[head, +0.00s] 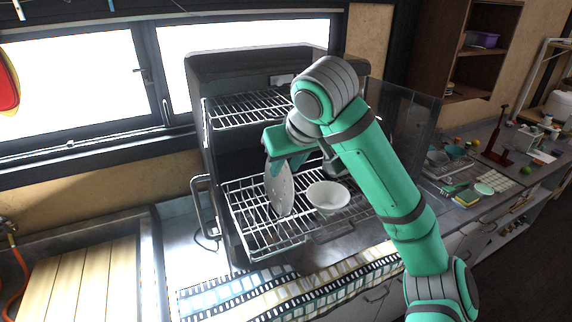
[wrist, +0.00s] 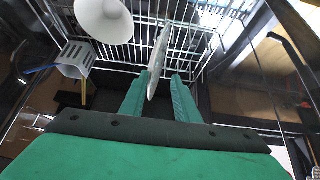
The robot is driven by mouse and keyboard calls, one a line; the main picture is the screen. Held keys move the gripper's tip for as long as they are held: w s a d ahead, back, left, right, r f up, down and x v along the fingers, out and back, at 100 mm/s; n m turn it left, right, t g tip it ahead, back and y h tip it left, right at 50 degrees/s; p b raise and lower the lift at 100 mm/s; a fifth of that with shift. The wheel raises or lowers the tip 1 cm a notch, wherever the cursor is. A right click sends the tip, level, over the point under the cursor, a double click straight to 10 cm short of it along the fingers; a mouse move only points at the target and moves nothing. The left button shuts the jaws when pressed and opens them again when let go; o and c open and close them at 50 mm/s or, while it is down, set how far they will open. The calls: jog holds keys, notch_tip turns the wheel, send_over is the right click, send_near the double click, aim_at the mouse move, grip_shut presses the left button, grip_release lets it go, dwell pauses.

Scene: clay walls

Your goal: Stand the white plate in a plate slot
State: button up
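The white plate (head: 281,190) stands nearly upright, edge down, at the wires of the lower rack (head: 252,236). In the wrist view the plate (wrist: 158,62) shows edge-on between the fingers of my gripper (wrist: 160,78). It is close to the left finger, with a gap to the right finger, so the gripper looks open around its near edge. In the head view my gripper (head: 288,158) is at the plate's top. I cannot tell exactly which wire slot the lower edge sits in.
A white bowl (head: 328,196) sits right of the plate on the lower rack. The wrist view shows a grey slotted cutlery holder (wrist: 75,61). An upper wire rack (head: 240,110) is above, inside the dark cabinet. A counter with small items (head: 490,185) is at right.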

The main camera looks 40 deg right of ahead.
jog(key=v, duration=1.1)
jog(key=shift+w+f, duration=0.1)
jog(key=shift+w, duration=0.1)
jog(key=shift+s, duration=0.2)
dwell(0.3)
